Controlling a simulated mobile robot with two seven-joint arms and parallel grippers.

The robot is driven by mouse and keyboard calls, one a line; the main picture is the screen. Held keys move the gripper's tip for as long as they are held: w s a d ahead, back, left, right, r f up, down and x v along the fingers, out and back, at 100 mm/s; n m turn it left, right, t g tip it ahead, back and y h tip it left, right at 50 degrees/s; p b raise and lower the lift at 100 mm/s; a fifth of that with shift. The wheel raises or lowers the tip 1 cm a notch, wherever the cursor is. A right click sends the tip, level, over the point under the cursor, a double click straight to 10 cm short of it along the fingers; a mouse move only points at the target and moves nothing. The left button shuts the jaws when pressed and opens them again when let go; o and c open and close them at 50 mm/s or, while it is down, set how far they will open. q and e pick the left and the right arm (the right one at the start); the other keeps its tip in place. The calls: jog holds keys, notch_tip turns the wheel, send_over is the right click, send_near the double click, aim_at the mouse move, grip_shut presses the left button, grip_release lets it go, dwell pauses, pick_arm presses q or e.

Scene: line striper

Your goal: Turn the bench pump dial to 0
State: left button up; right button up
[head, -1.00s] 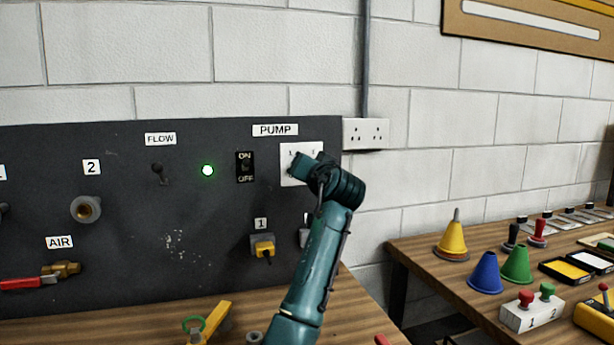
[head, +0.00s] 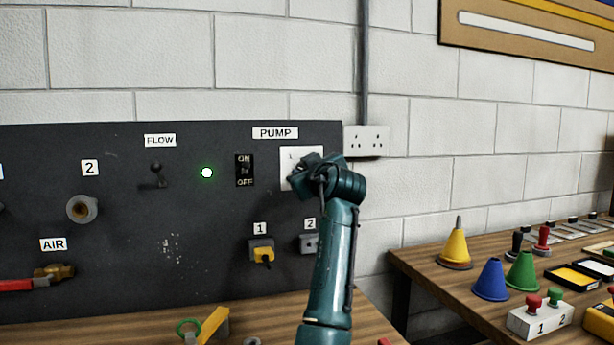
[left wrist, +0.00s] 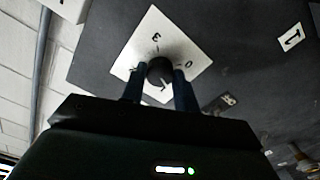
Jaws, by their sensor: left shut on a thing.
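The pump dial is a dark round knob (left wrist: 160,70) on a white square plate (head: 289,157) under the PUMP label (head: 275,133). My left gripper (left wrist: 158,77) has one finger on each side of the knob and is shut on it. In the left wrist view the plate looks tilted, with a 3 above the knob and a 0 to its right; other marks are partly hidden. I cannot tell which number the pointer faces. In the head view my left gripper (head: 299,176) covers the knob and most of the plate. My right gripper is not in view.
Left of the dial are an ON/OFF switch (head: 245,170), a lit green lamp (head: 207,173) and the FLOW toggle (head: 157,172). Sockets 1 (head: 262,251) and 2 (head: 309,243) sit below. A side bench (head: 430,262) at right holds cones and a button box (head: 540,318).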

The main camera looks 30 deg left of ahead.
pick_arm(q)
jog(key=n+b, duration=0.1)
jog(key=n, duration=1.1)
jog(key=shift+f+n+b, duration=0.15)
jog(key=shift+n+b, duration=0.2)
jog(key=shift+n, duration=0.05)
dwell(0.3)
jog(key=o, duration=1)
